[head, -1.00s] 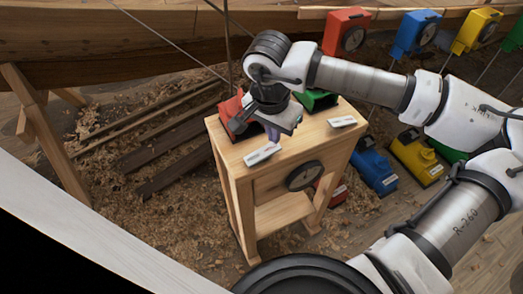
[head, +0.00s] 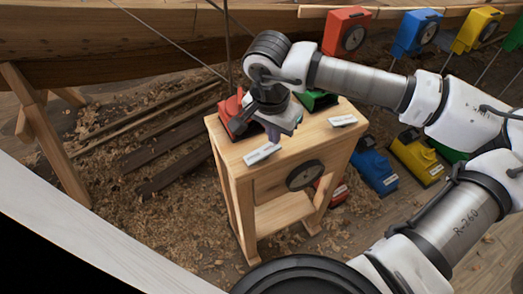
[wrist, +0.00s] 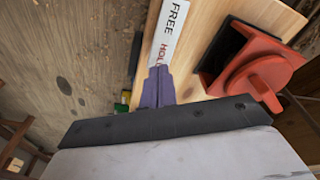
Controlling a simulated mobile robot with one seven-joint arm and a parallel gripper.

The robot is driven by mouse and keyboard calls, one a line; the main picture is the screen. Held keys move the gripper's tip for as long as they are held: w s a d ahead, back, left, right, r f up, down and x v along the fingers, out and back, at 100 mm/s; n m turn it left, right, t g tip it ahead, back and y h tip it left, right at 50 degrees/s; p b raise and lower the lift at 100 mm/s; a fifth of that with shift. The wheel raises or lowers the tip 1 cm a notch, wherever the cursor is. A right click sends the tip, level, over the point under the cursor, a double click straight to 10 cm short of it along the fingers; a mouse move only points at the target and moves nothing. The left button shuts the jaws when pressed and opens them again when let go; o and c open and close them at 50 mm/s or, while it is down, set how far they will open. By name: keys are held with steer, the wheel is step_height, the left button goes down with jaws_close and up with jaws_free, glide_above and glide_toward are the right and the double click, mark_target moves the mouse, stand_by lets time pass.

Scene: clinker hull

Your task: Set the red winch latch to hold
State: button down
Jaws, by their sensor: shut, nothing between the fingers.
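The red winch (head: 230,107) sits on the left of the wooden stand's top, partly covered by my gripper in the head view. In the wrist view the red winch (wrist: 262,78), with its black base, is right of my fingers. A white label plate (wrist: 172,28) reads FREE and HOLD; it also shows near the stand's front edge in the head view (head: 262,153). My gripper (wrist: 158,85) is shut and empty, its purple fingers covering the end of HOLD. In the head view my gripper (head: 273,131) is just behind the plate. I cannot make out the latch or its setting.
A green winch (head: 317,98) and a second white plate (head: 343,121) are on the stand's right side. A round dial (head: 305,175) is on the stand's front. Blue (head: 374,170) and yellow (head: 418,155) units stand on the floor. The hull (head: 130,35) runs behind.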

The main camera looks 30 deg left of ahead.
mark_target(273, 146)
steer(key=shift+f+b, duration=1.15)
stand_by(0.4)
steer(key=shift+r, duration=0.1)
steer(key=shift+r+p, duration=1.75)
steer(key=shift+r, duration=1.75)
